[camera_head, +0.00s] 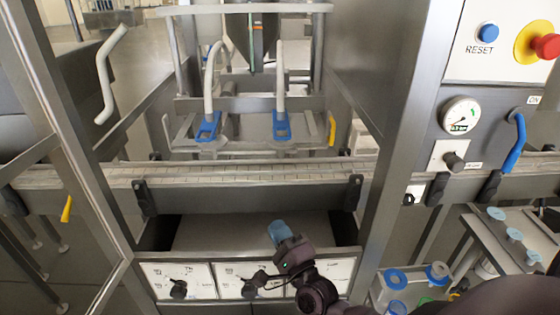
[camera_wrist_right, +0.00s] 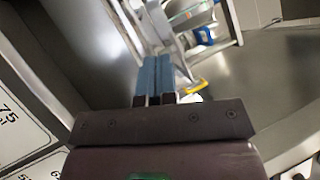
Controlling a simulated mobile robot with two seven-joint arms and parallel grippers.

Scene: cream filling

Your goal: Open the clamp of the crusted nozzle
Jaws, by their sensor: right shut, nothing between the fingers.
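Two blue nozzle clamps, a left one (camera_head: 208,126) and a right one (camera_head: 282,126), sit at the lower ends of two pale hoses behind the conveyor. I cannot tell from here which nozzle is crusted or whether either clamp is open. In the right wrist view, a small blue part (camera_wrist_right: 203,36) shows near the top, probably one of these clamps. My right gripper (camera_head: 279,231) has blue fingers pressed together, with nothing between them. It is in front of the conveyor, below and apart from the clamps. Its fingers also show in the wrist view (camera_wrist_right: 155,77). My left gripper is not in view.
The conveyor (camera_head: 250,172) runs across between my gripper and the nozzles. Steel posts stand left and right (camera_head: 408,130). A panel with a red button (camera_head: 547,46), a gauge (camera_head: 461,115) and a blue handle (camera_head: 516,140) is at right. Blue-topped parts (camera_head: 395,279) stand lower right.

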